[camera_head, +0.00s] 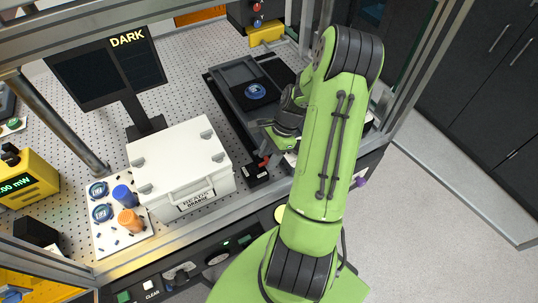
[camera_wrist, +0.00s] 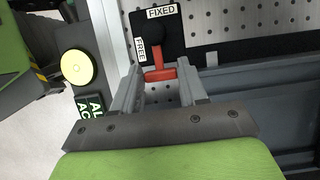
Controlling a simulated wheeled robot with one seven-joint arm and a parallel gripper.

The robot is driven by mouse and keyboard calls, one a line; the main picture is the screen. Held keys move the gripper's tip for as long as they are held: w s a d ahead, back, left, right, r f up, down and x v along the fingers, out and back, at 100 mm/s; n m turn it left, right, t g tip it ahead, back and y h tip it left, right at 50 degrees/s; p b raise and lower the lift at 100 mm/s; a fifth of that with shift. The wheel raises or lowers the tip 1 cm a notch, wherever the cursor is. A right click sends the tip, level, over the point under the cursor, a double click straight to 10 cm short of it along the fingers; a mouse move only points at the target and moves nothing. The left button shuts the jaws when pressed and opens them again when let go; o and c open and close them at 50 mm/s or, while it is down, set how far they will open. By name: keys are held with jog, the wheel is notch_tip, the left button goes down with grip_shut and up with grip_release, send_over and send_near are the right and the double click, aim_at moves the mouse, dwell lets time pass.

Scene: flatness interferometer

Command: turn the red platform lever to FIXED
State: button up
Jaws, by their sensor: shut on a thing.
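The red platform lever (camera_wrist: 159,74) shows in the wrist view on a black plate (camera_wrist: 172,36). The plate has a white FIXED label (camera_wrist: 161,12) at its top and a white FREE label (camera_wrist: 140,48) at its left. The lever's red end lies between the fingertips of my gripper (camera_wrist: 160,78), which is shut on it. In the head view the lever (camera_head: 263,161) is a small red piece below my gripper (camera_head: 268,138), partly hidden by my arm.
A white lidded box (camera_head: 180,165) stands left of the lever. A dark platform (camera_head: 245,75) with a blue-marked disc (camera_head: 255,91) lies behind. A round yellow button (camera_wrist: 77,67) is left of the lever plate. A DARK display (camera_head: 110,68) stands at the back left.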

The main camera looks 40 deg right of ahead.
jog(key=shift+w, duration=0.1)
jog(key=w+n, duration=0.1)
jog(key=n, duration=0.1)
jog(key=n+g, duration=0.1)
jog(key=n, duration=0.1)
jog(key=shift+w+d+g, duration=0.1)
jog(key=shift+w+g, duration=0.2)
jog(key=shift+w, duration=0.1)
jog(key=n, duration=0.1)
jog(key=w+n+g, duration=0.1)
jog(key=n, duration=0.1)
jog(key=w+n, duration=0.1)
jog(key=shift+a+n+g, duration=0.3)
jog(key=shift+n, duration=0.1)
jog(key=n, duration=0.1)
jog(key=w+a+n+g+h, duration=0.1)
jog(key=n, duration=0.1)
jog(key=n+b, duration=0.1)
jog(key=shift+w+a, duration=0.15)
jog(key=shift+w, duration=0.1)
jog(key=shift+w+a+n+g+h+b, duration=0.25)
jog(key=shift+a+n+h, duration=0.2)
jog(key=shift+n, duration=0.7)
jog(key=shift+w+a+n+g+h+b, duration=0.15)
jog(key=shift+a+n+g+h, duration=0.25)
jog(key=shift+n, duration=0.75)
jog(key=o, duration=1.1)
jog(key=shift+c, duration=0.2)
